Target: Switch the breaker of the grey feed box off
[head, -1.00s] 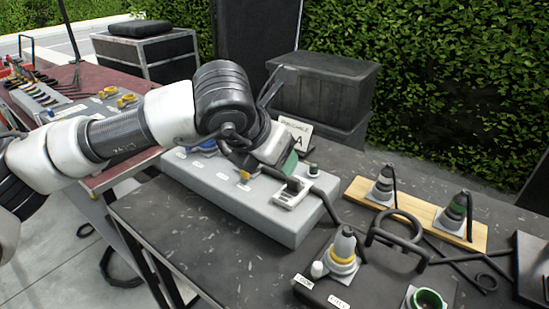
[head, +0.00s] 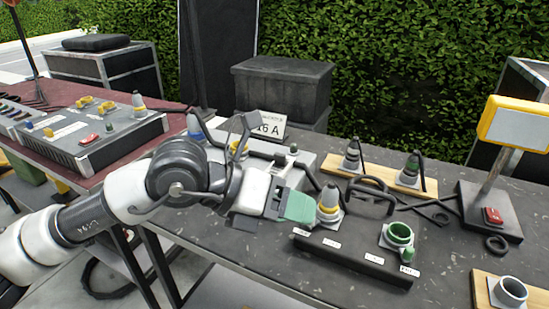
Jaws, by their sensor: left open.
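The grey feed box (head: 309,161) lies on the dark table, with a card reading "16 A" behind it. My left arm covers much of its front. A small dark-levered part that looks like its breaker (head: 281,159) shows just above my arm, beside a green-topped knob (head: 293,149). I cannot tell the lever's position. My left gripper (head: 274,210), with a green pad at its end, is open and empty. My right gripper is out of view.
Cables and a wooden board (head: 380,173) with two plugs lie behind. A yellow-framed stand (head: 486,195) is at right. Another grey panel (head: 87,140) is at left.

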